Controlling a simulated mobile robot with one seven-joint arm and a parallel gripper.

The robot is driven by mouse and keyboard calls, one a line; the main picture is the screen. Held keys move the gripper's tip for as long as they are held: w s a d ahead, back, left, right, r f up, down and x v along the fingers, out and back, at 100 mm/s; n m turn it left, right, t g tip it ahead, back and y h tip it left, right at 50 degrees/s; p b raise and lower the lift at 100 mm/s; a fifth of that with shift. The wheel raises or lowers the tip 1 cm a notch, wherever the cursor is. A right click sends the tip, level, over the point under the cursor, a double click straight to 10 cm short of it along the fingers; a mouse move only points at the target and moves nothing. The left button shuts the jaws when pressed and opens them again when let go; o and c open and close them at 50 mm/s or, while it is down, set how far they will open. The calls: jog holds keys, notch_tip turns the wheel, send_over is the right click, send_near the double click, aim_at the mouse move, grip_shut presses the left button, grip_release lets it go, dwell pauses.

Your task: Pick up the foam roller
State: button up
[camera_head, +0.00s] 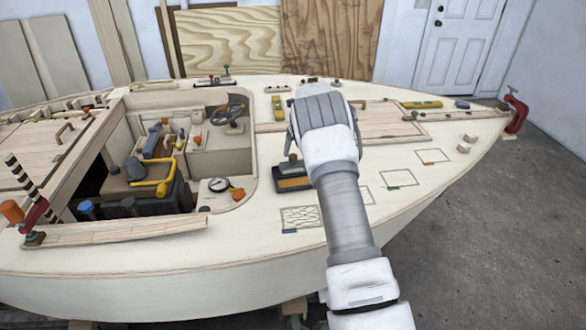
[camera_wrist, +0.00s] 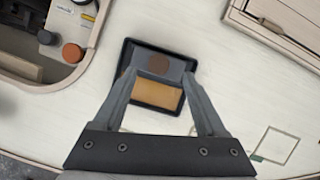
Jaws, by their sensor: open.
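A small dark tray (camera_head: 279,188) sits on the pale deck, left of my forearm in the head view. It also shows in the wrist view (camera_wrist: 127,52), with a grey part and an amber part inside.
The open cockpit (camera_head: 240,190) lies left of the tray, with a steering wheel and an engine with a yellow pipe. A raised hatch (camera_head: 395,122) is to the right. A yellow level (camera_head: 422,104) and a red clamp (camera_head: 514,112) are near the bow. Bare deck surrounds the tray.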

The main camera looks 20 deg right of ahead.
aim_at(293, 155)
jog(key=shift+x, duration=2.75)
jog(key=shift+w+a+r, duration=0.1)
jog(key=shift+a, duration=0.05)
grip_shut()
